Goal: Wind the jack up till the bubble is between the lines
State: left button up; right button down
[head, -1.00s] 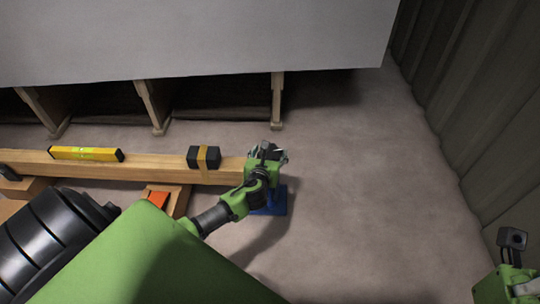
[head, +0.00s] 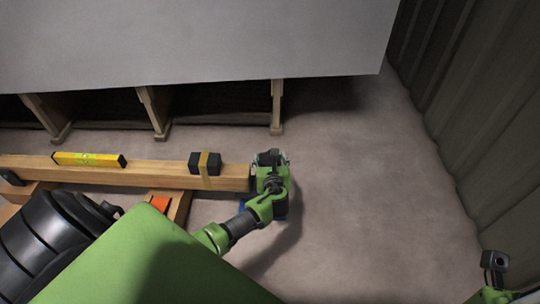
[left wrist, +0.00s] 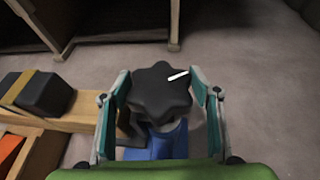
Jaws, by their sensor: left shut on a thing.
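The jack's black star-shaped knob (left wrist: 160,92) has a white mark pointing up and right. My left gripper (head: 270,160) is at the right end of the wooden beam (head: 135,173), with its fingers shut on the knob from both sides, as the left wrist view also shows (left wrist: 162,95). The jack's blue body (left wrist: 165,142) stands below the knob, mostly hidden by my gripper in the head view. A yellow level (head: 88,159) lies along the beam; its bubble is too small to read. Of my right arm only a part shows at the lower right edge; its fingers cannot be made out.
A black block with a tan strap (head: 205,163) sits on the beam left of the jack, also in the left wrist view (left wrist: 36,92). An orange piece (head: 159,204) lies nearer me. Wooden legs under the grey hull stand behind. The floor on the right is clear.

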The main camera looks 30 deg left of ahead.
pick_arm(q)
jog(key=shift+f, duration=0.1)
jog(key=o, duration=0.8)
jog(key=shift+y, duration=0.3)
jog(key=v, duration=1.2)
